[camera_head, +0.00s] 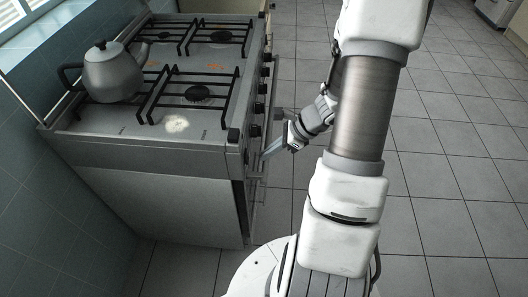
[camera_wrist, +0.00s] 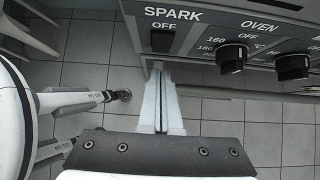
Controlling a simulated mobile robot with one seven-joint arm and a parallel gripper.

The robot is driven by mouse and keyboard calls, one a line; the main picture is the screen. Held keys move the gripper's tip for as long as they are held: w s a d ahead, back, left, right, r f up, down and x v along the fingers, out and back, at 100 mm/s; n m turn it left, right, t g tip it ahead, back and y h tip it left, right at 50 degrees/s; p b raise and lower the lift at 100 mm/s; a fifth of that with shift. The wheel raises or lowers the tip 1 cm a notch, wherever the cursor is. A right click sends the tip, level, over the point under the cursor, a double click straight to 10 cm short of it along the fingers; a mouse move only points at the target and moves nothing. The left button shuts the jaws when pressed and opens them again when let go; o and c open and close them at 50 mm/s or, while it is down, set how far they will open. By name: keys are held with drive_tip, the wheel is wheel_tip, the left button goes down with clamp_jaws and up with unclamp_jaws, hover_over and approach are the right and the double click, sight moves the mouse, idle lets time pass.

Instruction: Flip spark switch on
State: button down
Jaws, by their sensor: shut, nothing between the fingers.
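The spark switch (camera_wrist: 162,41) is a small black rocker on the stove's front panel in the wrist view, under the words SPARK and OFF. My gripper (camera_wrist: 158,72) is shut and empty, its pale fingers pointing at the panel's lower edge, just below the switch in the picture. Whether the fingertips touch the panel I cannot tell. In the head view my gripper (camera_head: 268,153) is beside the front of the stove (camera_head: 155,158), near its near corner. The switch cannot be made out in that view.
The oven knob (camera_wrist: 232,57) and another knob (camera_wrist: 292,66) sit right of the switch. A metal kettle (camera_head: 112,75) stands on the hob among black pan grates (camera_head: 196,92). An oven handle (camera_head: 259,190) runs along the stove front. Tiled floor is clear right of my arm.

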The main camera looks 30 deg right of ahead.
sight(247, 157)
drive_tip(key=p+v, duration=0.2)
drive_tip(key=v, duration=0.8)
drive_tip(key=shift+s+d+p, duration=0.2)
drive_tip(key=shift+d+p, duration=0.05)
drive_tip(key=shift+p, duration=0.1)
drive_tip(key=b, duration=0.3)
drive_tip(key=f+b, duration=0.1)
drive_tip(key=b, duration=0.3)
drive_tip(key=shift+d+f, duration=0.2)
drive_tip(key=shift+f, duration=0.15)
drive_tip(key=shift+s+r+b, duration=0.1)
drive_tip(key=shift+b, duration=0.6)
drive_tip(key=b+x, duration=0.1)
drive_tip(key=x, duration=0.3)
drive_tip(key=b+x, duration=0.2)
drive_tip(key=x, duration=0.2)
drive_tip(key=a+r+b+x, duration=0.1)
drive_tip(key=b+x, duration=0.1)
drive_tip(key=x, duration=0.2)
drive_tip(key=shift+w+a+r, duration=0.1)
drive_tip(key=shift+w, duration=0.3)
drive_tip(key=shift+w+a, duration=0.35)
drive_tip(key=shift+a, duration=0.2)
